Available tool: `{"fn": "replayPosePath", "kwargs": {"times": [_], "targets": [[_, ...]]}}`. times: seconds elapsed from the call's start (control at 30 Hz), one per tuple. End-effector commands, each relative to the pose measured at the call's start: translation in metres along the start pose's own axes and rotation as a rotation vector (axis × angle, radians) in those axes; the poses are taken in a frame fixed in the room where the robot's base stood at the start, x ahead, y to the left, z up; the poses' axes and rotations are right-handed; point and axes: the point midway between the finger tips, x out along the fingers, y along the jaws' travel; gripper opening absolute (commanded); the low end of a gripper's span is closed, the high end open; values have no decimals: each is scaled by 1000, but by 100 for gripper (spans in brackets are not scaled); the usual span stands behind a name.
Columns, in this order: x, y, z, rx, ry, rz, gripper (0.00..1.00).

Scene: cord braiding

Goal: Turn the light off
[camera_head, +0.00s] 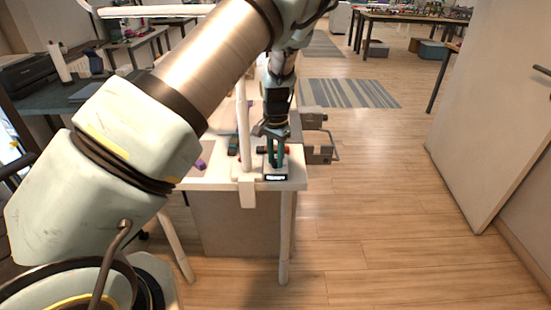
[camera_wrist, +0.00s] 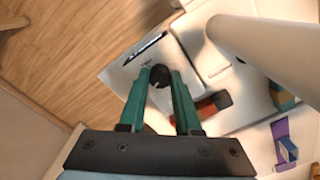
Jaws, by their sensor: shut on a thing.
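A small black knob (camera_wrist: 160,74) shows in the wrist view, on a white panel (camera_wrist: 142,60) with a dark slot near its far edge. My gripper (camera_wrist: 158,82) has its two green fingers on either side of the knob, closed on it. In the head view my gripper (camera_head: 275,160) points straight down at the table's front right corner, over a small white box with a dark front label (camera_head: 276,178). The knob is hidden there behind the fingers. I cannot make out the light itself.
A thick white post (camera_head: 243,125) stands on the white table (camera_head: 215,179), close left of my gripper; it also fills the upper right of the wrist view (camera_wrist: 270,48). A red-brown block (camera_wrist: 214,104) and a purple item (camera_wrist: 281,131) lie nearby. The floor to the right is clear.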

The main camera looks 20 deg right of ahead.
Motion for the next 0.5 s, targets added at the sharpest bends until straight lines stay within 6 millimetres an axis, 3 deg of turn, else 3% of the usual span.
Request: {"fn": "replayPosePath", "kwargs": {"times": [0.5], "targets": [[0, 0, 0, -452, 0, 2, 0]]}}
